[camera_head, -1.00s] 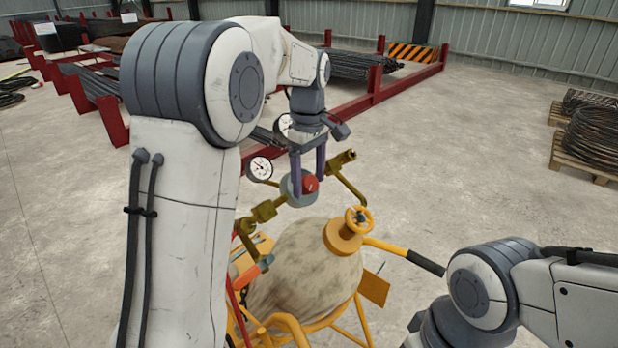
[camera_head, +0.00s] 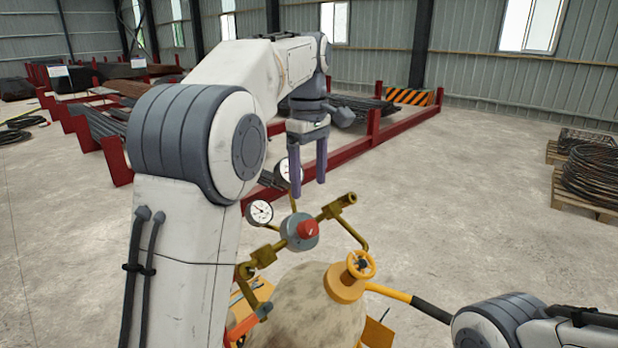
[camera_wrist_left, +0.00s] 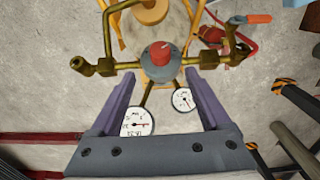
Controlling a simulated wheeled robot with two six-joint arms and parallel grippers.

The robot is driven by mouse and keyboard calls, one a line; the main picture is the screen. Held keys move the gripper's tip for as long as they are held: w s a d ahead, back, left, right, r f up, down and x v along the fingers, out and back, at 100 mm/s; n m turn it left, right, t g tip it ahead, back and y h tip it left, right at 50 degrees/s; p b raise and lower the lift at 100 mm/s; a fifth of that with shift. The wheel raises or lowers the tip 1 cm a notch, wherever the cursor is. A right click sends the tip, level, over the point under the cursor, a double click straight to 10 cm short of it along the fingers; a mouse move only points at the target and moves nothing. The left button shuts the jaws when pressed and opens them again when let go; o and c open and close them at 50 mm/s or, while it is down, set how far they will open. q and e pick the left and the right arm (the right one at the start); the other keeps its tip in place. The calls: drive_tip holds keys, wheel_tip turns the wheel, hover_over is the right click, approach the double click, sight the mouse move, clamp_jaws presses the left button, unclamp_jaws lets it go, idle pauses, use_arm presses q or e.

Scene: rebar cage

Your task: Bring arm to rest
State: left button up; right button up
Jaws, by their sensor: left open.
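My left gripper (camera_head: 308,190) is open and empty, with its purple fingers pointing down. It hangs above and apart from a grey round valve body with a red knob (camera_head: 307,229) on brass pipework. In the left wrist view the open fingers (camera_wrist_left: 160,95) frame the red knob (camera_wrist_left: 160,50) and two white gauges (camera_wrist_left: 137,122), with nothing held between them. The gauges (camera_head: 260,212) also show beside the pipework in the head view. Part of my right arm (camera_head: 500,325) shows at the lower right; its gripper is out of frame.
A rounded, dusty tank (camera_head: 318,305) with a yellow handwheel (camera_head: 361,264) stands below the pipework. A yellow bar with a black grip (camera_head: 430,308) sticks out to the right. Red rebar racks (camera_head: 385,130) stand behind. Coiled wire (camera_head: 592,178) lies on pallets at right. Open floor lies between.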

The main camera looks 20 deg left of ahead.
idle(0.3)
use_arm(q)
drive_tip(key=s+d+f+m+b, duration=0.3)
drive_tip(key=s+d+f+m, duration=0.75)
drive_tip(key=d, duration=0.35)
drive_tip(key=s+d+f+m+b, duration=0.1)
drive_tip(key=s+f+m, duration=0.4)
drive_tip(key=s+f, duration=0.2)
drive_tip(key=s+d+f+m+h+b, duration=0.1)
drive_tip(key=s+f+m+b, duration=0.1)
drive_tip(key=s+f+m, duration=0.4)
drive_tip(key=s+f, duration=0.1)
drive_tip(key=s, duration=0.4)
drive_tip(key=shift+s+f, duration=0.2)
drive_tip(key=shift+s, duration=0.1)
